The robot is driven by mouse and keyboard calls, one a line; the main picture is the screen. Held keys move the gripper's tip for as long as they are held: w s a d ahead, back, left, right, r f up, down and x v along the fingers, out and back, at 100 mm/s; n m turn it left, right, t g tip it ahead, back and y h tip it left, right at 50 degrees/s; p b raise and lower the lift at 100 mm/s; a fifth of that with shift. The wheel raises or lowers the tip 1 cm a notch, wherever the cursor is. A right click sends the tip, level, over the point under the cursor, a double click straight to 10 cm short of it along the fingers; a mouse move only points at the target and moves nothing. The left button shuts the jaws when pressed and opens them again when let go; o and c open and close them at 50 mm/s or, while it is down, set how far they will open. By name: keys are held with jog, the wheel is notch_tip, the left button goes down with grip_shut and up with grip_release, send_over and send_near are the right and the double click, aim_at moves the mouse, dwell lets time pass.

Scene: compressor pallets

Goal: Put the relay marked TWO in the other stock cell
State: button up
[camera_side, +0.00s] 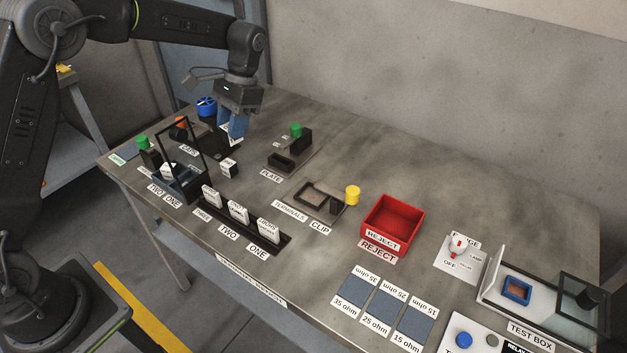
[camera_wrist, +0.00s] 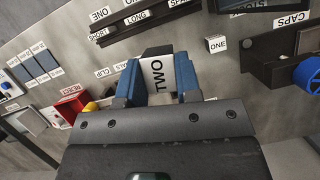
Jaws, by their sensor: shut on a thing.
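My gripper (camera_side: 233,126) is shut on the relay marked TWO, above the back left part of the table. In the wrist view, the relay marked TWO (camera_wrist: 158,77) sits between the blue fingers of my gripper (camera_wrist: 157,80), its lettering facing the camera. The dark blue stock holder (camera_side: 182,188), with labels TWO and ONE in front, stands at the left with a dark frame upright over it.
A black rack (camera_side: 284,243) with several white cards stands at the front. The PLATE fixture (camera_side: 305,143), CLIP fixture (camera_side: 318,195), yellow cylinder (camera_side: 352,195) and red REJECT bin (camera_side: 391,222) lie to the right. A blue knob (camera_side: 206,106) is close left of my gripper.

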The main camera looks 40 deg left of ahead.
jog(key=w+a+f+n+t+h, duration=0.15)
jog(key=w+f+n+t, duration=0.35)
jog(key=n, duration=0.9)
jog(key=w+a+f+n+t+h, duration=0.1)
jog(key=w+f+n+t+h, duration=0.15)
jog(key=w+n, duration=0.85)
jog(key=n, duration=0.4)
send_over(319, 173)
jog(key=s+a, duration=0.1)
notch_tip(319, 173, down, 7)
jog(key=shift+s+a+r, duration=0.1)
jog(key=shift+a+r, duration=0.05)
jog(key=shift+r, duration=0.05)
jog(key=shift+f, duration=1.95)
jog(key=shift+f, duration=0.2)
jog(key=o, duration=1)
